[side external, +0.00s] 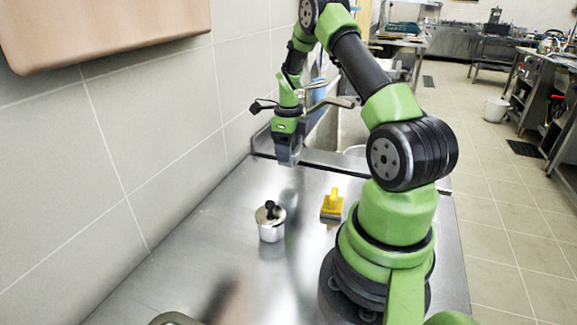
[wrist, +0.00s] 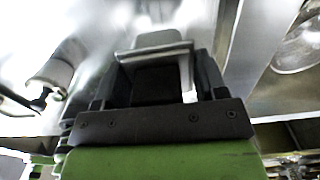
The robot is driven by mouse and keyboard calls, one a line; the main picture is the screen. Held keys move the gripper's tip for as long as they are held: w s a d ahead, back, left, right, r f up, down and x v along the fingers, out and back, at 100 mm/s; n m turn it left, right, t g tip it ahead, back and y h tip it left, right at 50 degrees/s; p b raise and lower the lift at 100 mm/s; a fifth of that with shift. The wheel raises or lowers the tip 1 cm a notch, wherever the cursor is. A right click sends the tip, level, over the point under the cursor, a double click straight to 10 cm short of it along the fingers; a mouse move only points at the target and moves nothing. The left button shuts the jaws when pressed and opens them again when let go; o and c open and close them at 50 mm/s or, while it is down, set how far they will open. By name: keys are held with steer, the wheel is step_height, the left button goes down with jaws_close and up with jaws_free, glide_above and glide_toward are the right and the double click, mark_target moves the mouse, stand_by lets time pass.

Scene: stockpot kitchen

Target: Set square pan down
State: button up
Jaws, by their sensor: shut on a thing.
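My gripper (side external: 288,158) points down above the far part of the steel counter, near the tiled wall. In the wrist view my gripper (wrist: 160,75) is shut on a light grey, square-edged piece, which I take to be the square pan (wrist: 157,42). Its lower part is hidden between the dark fingers. In the side view the pan is too small and too close in colour to the fingers to tell apart. I cannot tell whether it touches the counter.
A lidded metal pot (side external: 271,228) with a black knob stands on the counter (side external: 190,250) in front of my gripper. A sink with a tap (side external: 335,103) is behind. The counter's left part is clear.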

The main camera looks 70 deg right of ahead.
steer(key=shift+f, duration=2.35)
steer(key=shift+f, duration=0.15)
steer(key=o, duration=1)
steer(key=shift+o, duration=0.2)
